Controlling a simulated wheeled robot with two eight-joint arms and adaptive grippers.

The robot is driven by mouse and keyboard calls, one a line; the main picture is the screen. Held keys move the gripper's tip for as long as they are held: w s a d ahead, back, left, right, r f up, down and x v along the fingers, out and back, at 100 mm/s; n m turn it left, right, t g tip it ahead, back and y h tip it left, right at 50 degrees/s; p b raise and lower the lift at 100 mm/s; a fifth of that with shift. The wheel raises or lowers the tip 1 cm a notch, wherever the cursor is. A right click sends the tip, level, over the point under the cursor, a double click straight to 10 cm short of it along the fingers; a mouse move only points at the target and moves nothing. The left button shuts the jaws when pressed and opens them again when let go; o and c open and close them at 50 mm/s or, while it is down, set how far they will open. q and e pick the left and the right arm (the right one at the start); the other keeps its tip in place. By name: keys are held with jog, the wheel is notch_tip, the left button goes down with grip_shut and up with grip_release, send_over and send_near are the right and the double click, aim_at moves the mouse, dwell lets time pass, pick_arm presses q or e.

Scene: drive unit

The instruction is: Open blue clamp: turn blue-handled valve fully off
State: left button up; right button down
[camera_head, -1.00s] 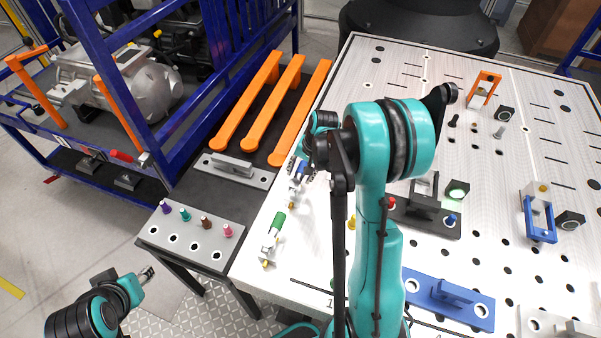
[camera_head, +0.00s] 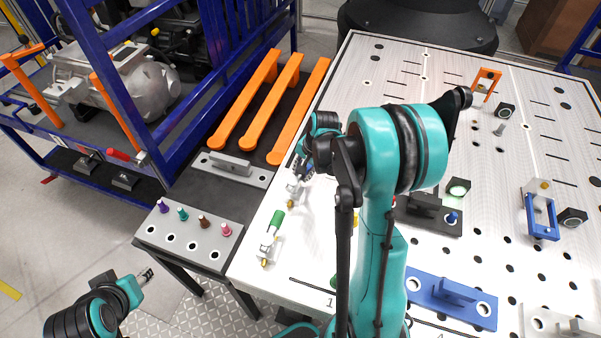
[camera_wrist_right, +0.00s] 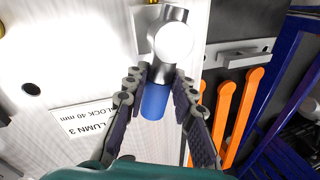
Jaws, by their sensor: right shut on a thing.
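The blue-handled valve has a shiny metal body, seen at the table's left edge in the head view (camera_head: 293,195) and at the top of the wrist view (camera_wrist_right: 165,35). Its blue handle (camera_wrist_right: 155,101) points towards my right gripper in the wrist view. My right gripper (camera_wrist_right: 160,92) is shut on the blue handle, one finger along each side.
A green-handled valve (camera_head: 277,219) sits nearer on the same table edge. A blue clamp-like frame (camera_head: 543,230) stands at the right, and a blue plate (camera_head: 450,297) lies at the front. Orange bars (camera_head: 249,105) and a grey peg block (camera_head: 190,237) lie left of the table.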

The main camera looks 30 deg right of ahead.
jog(key=m, duration=0.1)
jog(key=s+m+b, duration=0.1)
jog(key=m, duration=0.1)
jog(key=shift+s+d+f+m+h, duration=0.1)
jog(key=shift+s+m+h, duration=0.15)
jog(key=shift+m+h, duration=0.15)
jog(key=m+b, duration=0.1)
jog(key=s+m+h, duration=0.1)
jog(key=m, duration=0.1)
jog(key=shift+s+m+b, duration=0.15)
jog(key=shift+m+b, duration=0.15)
jog(key=shift+b, duration=0.05)
jog(key=m, duration=0.1)
jog(key=s+a+m+b, duration=0.1)
jog(key=m, duration=0.1)
jog(key=shift+s+m+h, duration=0.1)
jog(key=shift+m+h, duration=0.2)
jog(key=shift+h, duration=0.1)
jog(key=shift+s+a+m+g+h+b, duration=0.1)
jog(key=shift+s+a+m+g+h, duration=0.05)
jog(key=shift+m, duration=0.55)
jog(key=shift+s+a+m+g+h+b, duration=0.1)
jog(key=shift+s+a+m+b, duration=0.1)
jog(key=shift+m, duration=0.5)
jog(key=shift+s+a+m+g+h+b, duration=0.1)
jog(key=shift+s+m+g+h, duration=0.05)
jog(key=shift+m, duration=0.55)
jog(key=c, duration=1.2)
grip_release()
